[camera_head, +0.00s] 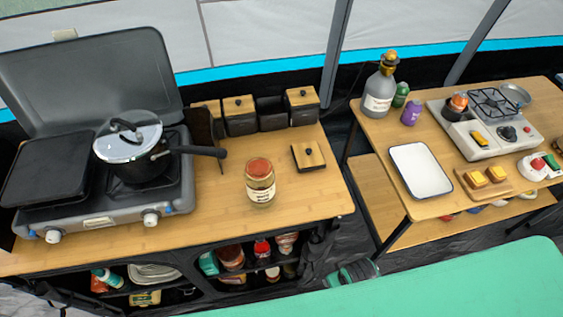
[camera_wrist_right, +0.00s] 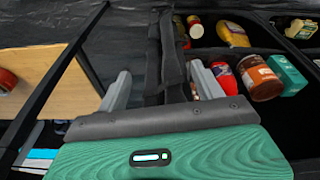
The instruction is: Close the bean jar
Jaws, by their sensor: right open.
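A glass jar (camera_head: 260,190) with a pale label and a reddish-brown top stands upright near the front of the wooden counter. I cannot read its label. Behind it is a row of dark square canisters; two have wooden lids, and one dark canister (camera_head: 272,122) between them shows no lid. A square wooden lid with a black knob (camera_head: 308,155) lies on the counter to the right of the glass jar. My right gripper (camera_wrist_right: 162,88) is open and empty, with its grey fingers apart, below the counter's right front corner. My left gripper is out of view.
A gas stove (camera_head: 100,205) with a lidded pot (camera_head: 140,165) fills the counter's left. Shelves of bottles and jars (camera_wrist_right: 262,80) lie below. A second table on the right holds a white tray (camera_head: 420,170) and a small burner. The counter around the glass jar is clear.

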